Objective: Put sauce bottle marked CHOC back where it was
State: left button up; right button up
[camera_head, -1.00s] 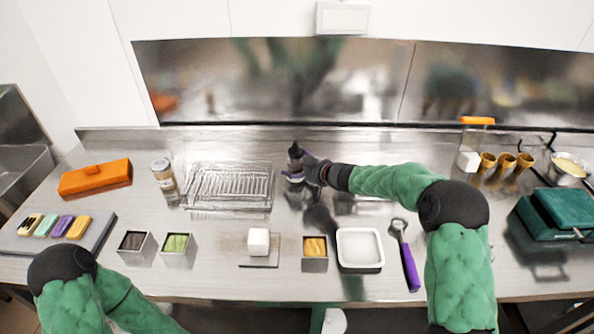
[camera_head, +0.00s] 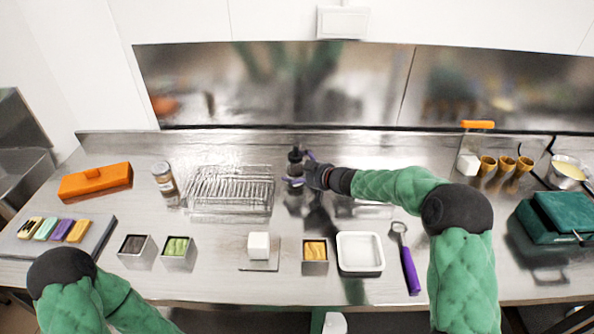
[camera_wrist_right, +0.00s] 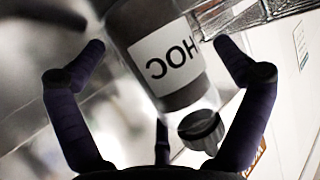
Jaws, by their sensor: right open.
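The sauce bottle (camera_head: 295,160) is dark and stands upright on the steel counter, just right of the wire rack. In the right wrist view, the bottle (camera_wrist_right: 172,55) shows a white label with the letters "HOC" visible and a dark cap. My right gripper (camera_head: 299,168) is open at the bottle's right side. In the wrist view, the spread fingers of the right gripper (camera_wrist_right: 160,48) lie either side of the bottle, with gaps visible. My left arm shows at the lower left, but its gripper is out of view.
The wire rack (camera_head: 230,209) lies left of the bottle. A labelled jar (camera_head: 164,180) and an orange box (camera_head: 95,182) stand further left. Small tubs, a white dish (camera_head: 360,267) and a purple-handled scoop (camera_head: 411,272) line the front. The steel back wall is close behind.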

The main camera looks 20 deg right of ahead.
jog(key=p+v, duration=0.1)
jog(key=v, duration=0.4)
jog(key=shift+s+d+r+p, duration=0.2)
jog(key=shift+r+p, duration=0.1)
jog(key=shift+p, duration=0.1)
jog(key=shift+s+d+r, duration=0.15)
jog(key=shift+s+d, duration=0.1)
jog(key=shift+s, duration=0.35)
